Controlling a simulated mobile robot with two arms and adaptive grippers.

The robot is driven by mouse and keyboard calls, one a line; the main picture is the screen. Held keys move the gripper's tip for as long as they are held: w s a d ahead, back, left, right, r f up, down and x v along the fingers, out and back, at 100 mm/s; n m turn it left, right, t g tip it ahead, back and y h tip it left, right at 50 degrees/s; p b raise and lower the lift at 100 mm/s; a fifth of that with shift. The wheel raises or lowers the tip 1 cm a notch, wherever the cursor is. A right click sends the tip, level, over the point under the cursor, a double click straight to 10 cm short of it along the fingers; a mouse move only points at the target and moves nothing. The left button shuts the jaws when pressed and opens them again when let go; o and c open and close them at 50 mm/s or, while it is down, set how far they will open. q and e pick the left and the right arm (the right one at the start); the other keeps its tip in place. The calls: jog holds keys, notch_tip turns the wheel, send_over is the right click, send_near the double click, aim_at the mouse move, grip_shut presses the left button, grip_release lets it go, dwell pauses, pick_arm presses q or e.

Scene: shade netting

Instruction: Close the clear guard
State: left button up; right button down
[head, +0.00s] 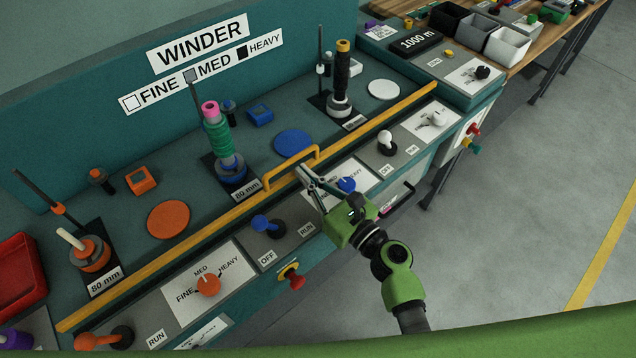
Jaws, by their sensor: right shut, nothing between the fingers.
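A long yellow bar (200,236) with a yellow handle (291,167) runs along the front of the winder deck, behind the sloped control panel. It looks like the edge of the clear guard; the transparent pane itself cannot be made out. My right gripper (306,176) is shut and empty, its fingertips close to the right end of the handle. I cannot tell whether they touch it. The gripper covers part of the panel near the blue knob (347,185). My left gripper is not in view.
Behind the bar stand spindles with a green spool (218,136), a black spool (341,72) and an orange base (90,254). Knobs, switches and a red button (296,281) stick out in front. A red tray (18,270) is at far left. Open floor lies right.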

jog(key=shift+w+a, duration=0.2)
jog(key=shift+w, duration=0.1)
jog(key=shift+r, duration=0.15)
notch_tip(320, 180, up, 18)
jog(key=p, duration=1.6)
jog(key=shift+f, duration=0.2)
jog(key=shift+r, duration=0.15)
